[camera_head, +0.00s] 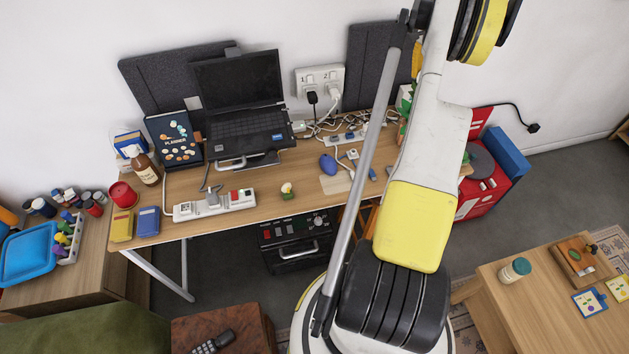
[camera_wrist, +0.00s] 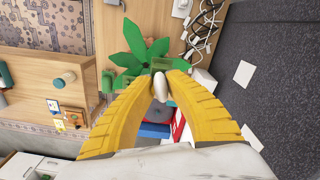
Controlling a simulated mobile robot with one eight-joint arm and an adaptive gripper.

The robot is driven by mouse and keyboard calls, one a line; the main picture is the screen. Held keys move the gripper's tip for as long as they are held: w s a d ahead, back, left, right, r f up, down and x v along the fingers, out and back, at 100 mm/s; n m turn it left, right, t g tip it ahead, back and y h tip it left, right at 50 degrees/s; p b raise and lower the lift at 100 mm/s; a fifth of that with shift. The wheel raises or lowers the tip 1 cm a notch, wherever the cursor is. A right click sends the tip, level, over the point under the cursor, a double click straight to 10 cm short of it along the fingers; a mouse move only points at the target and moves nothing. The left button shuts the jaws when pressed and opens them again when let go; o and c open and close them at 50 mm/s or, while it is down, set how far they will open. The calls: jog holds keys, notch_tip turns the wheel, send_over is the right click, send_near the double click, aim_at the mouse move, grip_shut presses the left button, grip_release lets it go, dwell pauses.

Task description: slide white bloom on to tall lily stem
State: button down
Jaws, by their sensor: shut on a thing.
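In the wrist view, my gripper (camera_wrist: 163,82) has its two yellow fingers closed around a small white bloom (camera_wrist: 160,90), which sticks out between the tips. A green plant with broad pointed leaves (camera_wrist: 133,47) lies just beyond the fingertips, with a small green blocky part (camera_wrist: 161,64) right by the bloom. I cannot tell whether the bloom touches it. I cannot make out the tall lily stem itself.
The wooden desk (camera_head: 290,215) holds a laptop (camera_head: 240,95), power strips (camera_head: 215,205), cables and a blue mouse (camera_head: 328,164). A red case (camera_head: 478,195) stands right of the desk. A low wooden table (camera_head: 500,300) is at lower right. Dark grey panels (camera_wrist: 275,60) are close on the right in the wrist view.

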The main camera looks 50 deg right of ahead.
jog(key=shift+f+b, duration=0.6)
jog(key=shift+f, duration=0.4)
dwell(1.1)
jog(key=c, duration=1.4)
grip_release()
notch_tip(320, 180, up, 12)
jog(key=shift+r, duration=0.1)
